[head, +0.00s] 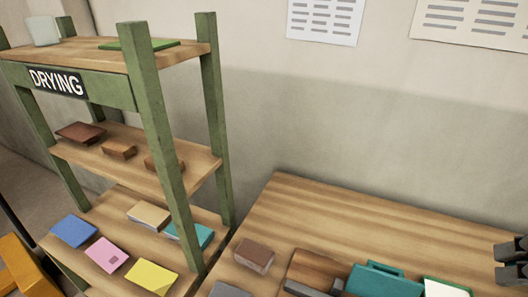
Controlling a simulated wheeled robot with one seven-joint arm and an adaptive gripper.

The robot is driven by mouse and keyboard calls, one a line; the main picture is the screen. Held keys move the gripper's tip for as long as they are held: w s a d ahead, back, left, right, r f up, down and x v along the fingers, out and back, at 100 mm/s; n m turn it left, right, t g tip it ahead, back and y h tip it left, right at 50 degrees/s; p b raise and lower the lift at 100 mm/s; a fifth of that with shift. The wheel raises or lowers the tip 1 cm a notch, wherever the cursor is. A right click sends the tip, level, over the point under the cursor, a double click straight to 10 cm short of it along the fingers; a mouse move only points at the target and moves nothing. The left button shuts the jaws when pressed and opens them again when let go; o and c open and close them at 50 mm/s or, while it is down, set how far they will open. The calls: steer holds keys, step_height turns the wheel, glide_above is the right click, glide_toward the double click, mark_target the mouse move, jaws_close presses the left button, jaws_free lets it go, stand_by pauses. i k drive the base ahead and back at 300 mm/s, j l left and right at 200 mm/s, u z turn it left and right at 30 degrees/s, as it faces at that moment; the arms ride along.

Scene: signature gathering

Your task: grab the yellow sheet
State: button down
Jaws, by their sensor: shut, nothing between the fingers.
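The yellow sheet (152,277) lies flat on the lowest visible shelf of the green drying rack, near its front right edge. A pink sheet (107,254) lies to its left, and a blue sheet (73,231) is farther left. My gripper (508,262) is partly in view at the right edge, over the right end of the table and far from the yellow sheet. It is shut and shows nothing held. Part of it is cut off by the frame.
Cream (149,214) and teal (190,234) pieces share the shelf. The wooden table (340,215) holds a brown block (255,255) and a teal case (383,280); its back part is clear.

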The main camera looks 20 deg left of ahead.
mark_target(155, 278)
steer(key=u, duration=1.9)
